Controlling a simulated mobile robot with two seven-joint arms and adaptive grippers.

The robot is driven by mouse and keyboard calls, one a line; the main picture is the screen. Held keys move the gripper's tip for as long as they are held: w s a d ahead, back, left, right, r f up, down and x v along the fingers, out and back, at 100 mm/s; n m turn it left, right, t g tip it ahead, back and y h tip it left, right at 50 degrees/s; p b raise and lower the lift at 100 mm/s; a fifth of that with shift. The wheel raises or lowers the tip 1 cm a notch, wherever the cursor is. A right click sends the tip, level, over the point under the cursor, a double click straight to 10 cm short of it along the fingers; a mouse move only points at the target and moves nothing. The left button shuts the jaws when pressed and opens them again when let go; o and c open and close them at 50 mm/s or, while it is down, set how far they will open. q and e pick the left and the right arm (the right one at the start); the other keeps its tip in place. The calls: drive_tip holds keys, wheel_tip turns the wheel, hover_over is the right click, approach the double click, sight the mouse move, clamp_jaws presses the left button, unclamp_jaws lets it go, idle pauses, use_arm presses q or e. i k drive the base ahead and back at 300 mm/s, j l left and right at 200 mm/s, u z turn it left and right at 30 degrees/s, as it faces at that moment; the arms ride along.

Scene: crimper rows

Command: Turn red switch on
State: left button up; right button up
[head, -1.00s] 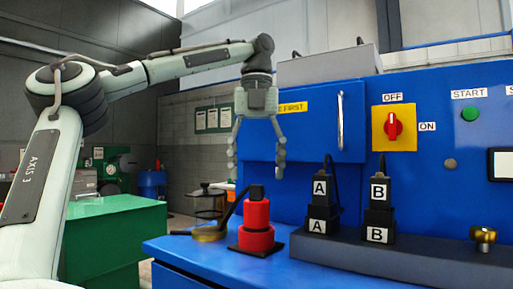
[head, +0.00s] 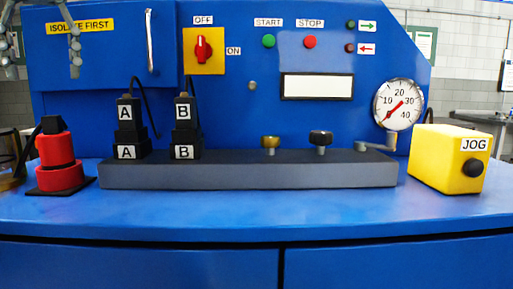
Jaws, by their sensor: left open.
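The red switch (head: 203,49) is a rotary knob on a yellow square plate (head: 219,64) on the blue machine panel. Its handle stands upright, in line with the OFF label (head: 203,20) above; the ON label (head: 233,51) is to its right. My left gripper (head: 75,70) is at the upper left edge of the head view, partly cut off. It is open and empty, its fingers hanging down in front of the panel, well left of the switch. My right gripper is not in view.
A vertical door handle (head: 151,41) stands between my left gripper and the switch. Below are black plugs A (head: 130,130) and B (head: 184,130) with cables, and a red cylinder device (head: 57,160). A yellow JOG box (head: 445,160) and gauge (head: 398,104) are at right.

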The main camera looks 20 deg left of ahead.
sight(203, 50)
drive_tip(key=k, duration=1)
